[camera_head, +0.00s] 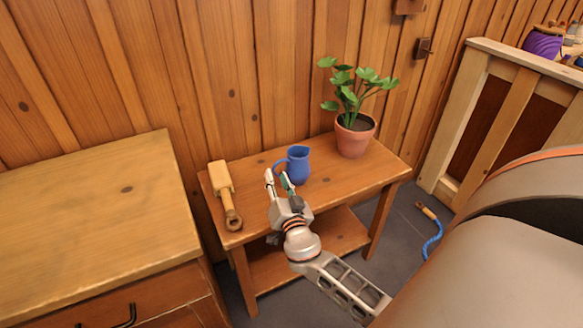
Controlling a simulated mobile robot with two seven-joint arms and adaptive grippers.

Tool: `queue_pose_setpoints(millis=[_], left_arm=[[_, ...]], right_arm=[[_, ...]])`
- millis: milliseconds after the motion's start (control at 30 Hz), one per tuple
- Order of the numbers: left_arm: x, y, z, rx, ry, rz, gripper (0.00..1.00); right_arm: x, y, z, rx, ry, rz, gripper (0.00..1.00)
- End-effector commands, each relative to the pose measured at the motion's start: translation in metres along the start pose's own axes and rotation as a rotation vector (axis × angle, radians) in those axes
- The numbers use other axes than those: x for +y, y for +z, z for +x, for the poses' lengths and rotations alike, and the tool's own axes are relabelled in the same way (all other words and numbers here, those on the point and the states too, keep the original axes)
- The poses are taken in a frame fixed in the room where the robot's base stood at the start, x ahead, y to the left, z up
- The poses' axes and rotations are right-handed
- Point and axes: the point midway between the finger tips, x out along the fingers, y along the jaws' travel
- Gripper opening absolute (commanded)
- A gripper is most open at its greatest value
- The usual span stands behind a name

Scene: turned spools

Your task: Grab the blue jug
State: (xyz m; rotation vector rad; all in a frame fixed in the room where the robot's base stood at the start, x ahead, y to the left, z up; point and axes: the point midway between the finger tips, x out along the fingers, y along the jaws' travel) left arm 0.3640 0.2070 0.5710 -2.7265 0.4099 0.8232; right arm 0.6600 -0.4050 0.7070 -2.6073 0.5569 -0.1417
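A small blue jug (299,164) stands upright on a wooden side table (375,166) against the plank wall. Its handle points left. My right gripper (278,180) is just in front and to the left of the jug, with its fingers pointing toward the wall. The two fingertips are spread apart with a gap between them, and nothing shows held in it. One fingertip overlaps the lower left of the jug in the picture; I cannot tell whether it touches. My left gripper is not in view.
A wooden mallet-like tool (223,184) lies at the table's left end. A potted plant (355,134) stands to the right of the jug. A wooden cabinet (85,215) is at the left. A blue rope with a handle (434,232) lies on the floor at the right.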

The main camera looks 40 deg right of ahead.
Motion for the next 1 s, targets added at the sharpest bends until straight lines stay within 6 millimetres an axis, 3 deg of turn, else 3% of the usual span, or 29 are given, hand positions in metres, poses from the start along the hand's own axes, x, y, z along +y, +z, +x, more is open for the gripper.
queue_pose_setpoints(millis=[267, 400, 700, 833, 1000], left_arm=[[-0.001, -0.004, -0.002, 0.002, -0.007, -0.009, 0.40], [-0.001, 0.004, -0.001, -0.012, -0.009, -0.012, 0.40], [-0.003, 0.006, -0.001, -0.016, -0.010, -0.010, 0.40], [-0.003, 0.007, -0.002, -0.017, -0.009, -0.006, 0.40], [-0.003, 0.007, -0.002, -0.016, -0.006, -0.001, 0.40]], right_arm=[[0.002, -0.012, 0.036, 0.005, -0.003, -0.003, 0.27], [0.003, -0.007, 0.050, 0.000, 0.000, -0.002, 0.27], [0.005, -0.005, 0.054, -0.003, 0.001, -0.002, 0.27], [0.005, -0.005, 0.054, -0.003, 0.001, -0.001, 0.00], [0.004, -0.007, 0.055, 0.000, 0.000, -0.003, 0.00]])
